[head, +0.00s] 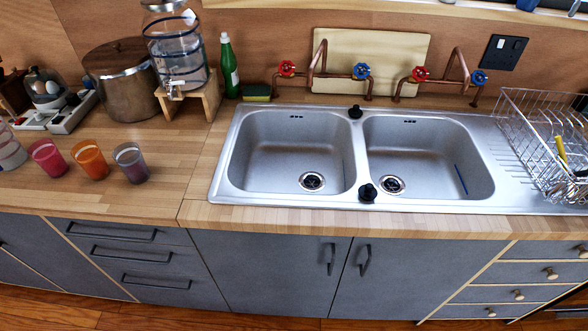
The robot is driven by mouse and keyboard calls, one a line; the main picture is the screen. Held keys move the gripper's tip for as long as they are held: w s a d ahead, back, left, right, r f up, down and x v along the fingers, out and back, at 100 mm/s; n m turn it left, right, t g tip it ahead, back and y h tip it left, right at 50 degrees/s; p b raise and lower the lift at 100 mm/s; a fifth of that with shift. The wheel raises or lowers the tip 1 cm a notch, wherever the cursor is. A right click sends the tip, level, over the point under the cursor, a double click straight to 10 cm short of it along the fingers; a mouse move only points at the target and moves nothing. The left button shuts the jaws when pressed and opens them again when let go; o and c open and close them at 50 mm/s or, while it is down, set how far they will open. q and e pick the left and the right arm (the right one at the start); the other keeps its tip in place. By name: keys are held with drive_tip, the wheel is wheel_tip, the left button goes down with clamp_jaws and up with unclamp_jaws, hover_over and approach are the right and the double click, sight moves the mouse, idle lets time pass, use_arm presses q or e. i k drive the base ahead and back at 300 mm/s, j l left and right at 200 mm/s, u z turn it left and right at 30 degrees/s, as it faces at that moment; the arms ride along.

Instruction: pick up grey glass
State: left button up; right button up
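The grey glass (131,162) stands upright on the wooden counter, left of the sink. It is the rightmost in a row of glasses, just right of an orange glass (89,160) and apart from it. A pink-red glass (48,158) stands further left. Neither of my grippers shows in the head view.
A double steel sink (357,158) fills the middle of the counter, with a wire dish rack (545,140) at right. Behind the glasses stand a steel pot (125,85) and a water dispenser (177,55). The counter (165,190) right of the grey glass is clear.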

sight(129, 156)
drive_tip(key=l+u, duration=0.35)
drive_tip(key=l, duration=0.45)
drive_tip(key=k+l+u, duration=0.1)
drive_tip(key=l+u, duration=0.3)
drive_tip(key=l, duration=0.4)
